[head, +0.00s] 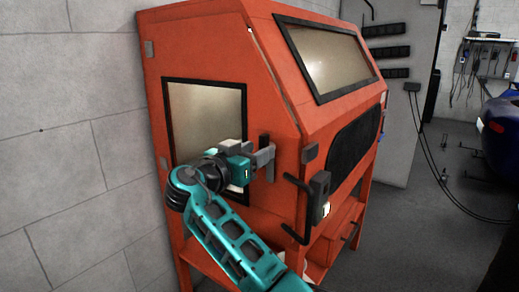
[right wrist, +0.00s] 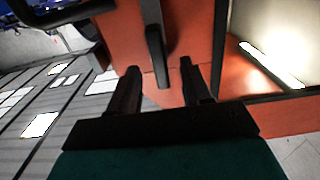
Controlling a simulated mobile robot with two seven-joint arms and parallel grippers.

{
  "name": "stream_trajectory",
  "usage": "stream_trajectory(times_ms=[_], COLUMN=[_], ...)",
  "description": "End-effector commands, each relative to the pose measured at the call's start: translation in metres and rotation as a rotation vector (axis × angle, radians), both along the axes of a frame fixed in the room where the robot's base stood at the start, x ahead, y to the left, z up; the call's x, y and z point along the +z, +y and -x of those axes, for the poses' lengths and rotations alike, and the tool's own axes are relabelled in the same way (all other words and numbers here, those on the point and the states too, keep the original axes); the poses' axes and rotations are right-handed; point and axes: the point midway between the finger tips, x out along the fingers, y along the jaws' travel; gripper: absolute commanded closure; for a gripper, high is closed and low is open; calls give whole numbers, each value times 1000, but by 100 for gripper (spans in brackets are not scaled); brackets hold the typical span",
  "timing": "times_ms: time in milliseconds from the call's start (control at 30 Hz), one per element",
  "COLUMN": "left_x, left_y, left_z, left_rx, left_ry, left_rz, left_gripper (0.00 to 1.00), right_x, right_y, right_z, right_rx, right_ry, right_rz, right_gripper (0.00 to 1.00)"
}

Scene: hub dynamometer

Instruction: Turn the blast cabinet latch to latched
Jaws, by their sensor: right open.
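The blast cabinet (head: 275,95) is a large orange-red box with a sloped window, standing against the wall. Its latch (head: 264,140) looks like a short dark bar on the side face, right of the side window. My right gripper (head: 266,161) is at the latch, partly covering it. In the right wrist view, the dark latch bar (right wrist: 156,50) points in between the two fingertips of my open right gripper (right wrist: 159,75). A gap shows on each side of the bar. Whether a finger touches it is unclear. My left gripper is not in view.
A dark handle-like fitting (head: 318,194) and black bent bars stick out from the cabinet's front corner, right of my gripper. A grey block wall (head: 65,150) is close on the left. Open floor and a blue car (head: 502,122) are at the right.

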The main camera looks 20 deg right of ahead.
Motion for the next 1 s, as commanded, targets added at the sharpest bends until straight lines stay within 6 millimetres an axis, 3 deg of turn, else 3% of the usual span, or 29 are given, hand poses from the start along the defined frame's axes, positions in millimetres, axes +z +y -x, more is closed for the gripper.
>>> stream_trajectory(times_ms=[200, 500, 1000], left_x=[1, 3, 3], left_y=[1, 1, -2], left_z=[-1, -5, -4], left_rx=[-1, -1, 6], left_ry=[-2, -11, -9], left_rz=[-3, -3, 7], left_gripper=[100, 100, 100], right_x=[0, 0, 0], right_y=[-14, -15, -15], right_z=[-11, -12, -11], right_rx=[0, 0, 0], right_ry=[0, 1, 1], right_rz=[0, -1, -1], right_gripper=[52, 53, 100])
